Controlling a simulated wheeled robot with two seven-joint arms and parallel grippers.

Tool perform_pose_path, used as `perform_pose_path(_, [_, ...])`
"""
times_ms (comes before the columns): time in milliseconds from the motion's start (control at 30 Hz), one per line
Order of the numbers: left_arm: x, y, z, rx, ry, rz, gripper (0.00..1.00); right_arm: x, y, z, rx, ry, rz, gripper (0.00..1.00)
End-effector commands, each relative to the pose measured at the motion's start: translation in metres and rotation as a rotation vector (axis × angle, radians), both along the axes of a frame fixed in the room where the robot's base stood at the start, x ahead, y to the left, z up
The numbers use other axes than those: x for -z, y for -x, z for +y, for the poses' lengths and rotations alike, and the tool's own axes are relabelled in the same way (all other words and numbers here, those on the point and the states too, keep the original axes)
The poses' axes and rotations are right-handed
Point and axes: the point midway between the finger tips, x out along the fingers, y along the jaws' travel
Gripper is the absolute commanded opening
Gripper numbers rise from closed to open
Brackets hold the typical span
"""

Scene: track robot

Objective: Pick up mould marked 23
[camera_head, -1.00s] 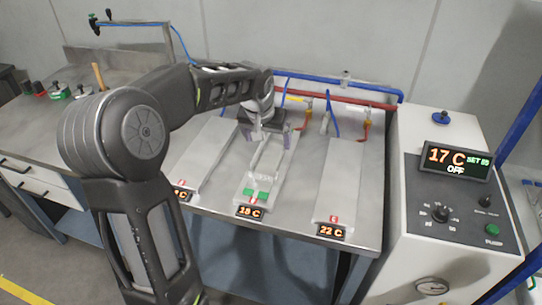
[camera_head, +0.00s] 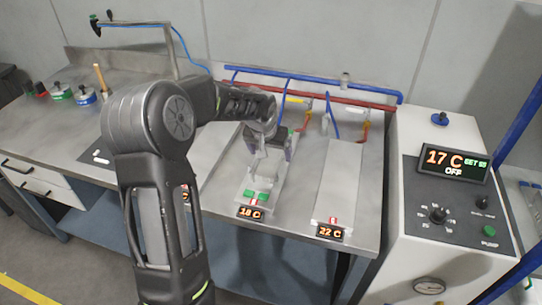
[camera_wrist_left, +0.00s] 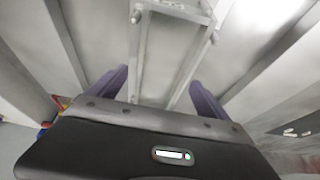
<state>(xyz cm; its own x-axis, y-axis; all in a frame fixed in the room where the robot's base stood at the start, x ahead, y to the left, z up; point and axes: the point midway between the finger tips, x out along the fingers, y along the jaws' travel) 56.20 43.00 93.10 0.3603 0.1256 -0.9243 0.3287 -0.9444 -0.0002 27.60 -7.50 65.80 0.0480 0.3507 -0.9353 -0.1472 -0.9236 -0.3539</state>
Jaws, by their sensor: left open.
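A pale metal mould (camera_head: 258,168) lies on the middle heating plate, whose display reads 18 C. I cannot read any number on the mould. In the left wrist view the mould (camera_wrist_left: 172,60) shows as a long metal frame with small bolts at its far end. My left gripper (camera_head: 268,146) is over the mould's back part in the head view. Its purple fingers are apart, one on each side of the mould in the left wrist view (camera_wrist_left: 157,95). I cannot tell whether they touch it. My right gripper is not in view.
Two green blocks (camera_head: 256,195) sit at the middle plate's front end. An empty plate (camera_head: 342,180) with a 22 C display lies to the right. A control box (camera_head: 445,200) reads 17 C, OFF. Blue and red pipes (camera_head: 315,85) run behind the plates.

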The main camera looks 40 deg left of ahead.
Motion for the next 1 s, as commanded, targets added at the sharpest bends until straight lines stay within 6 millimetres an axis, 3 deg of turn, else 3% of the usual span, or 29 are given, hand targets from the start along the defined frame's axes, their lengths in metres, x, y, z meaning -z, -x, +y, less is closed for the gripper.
perform_pose_path(667, [0.0073, -0.0027, 0.0011, -0.001, 0.000, -0.001, 0.89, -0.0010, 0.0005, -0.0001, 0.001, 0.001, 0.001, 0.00])
perform_pose_path(1000, [0.0073, -0.0027, 0.0011, -0.001, 0.000, -0.001, 0.63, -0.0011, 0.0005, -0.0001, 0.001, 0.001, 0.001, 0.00])
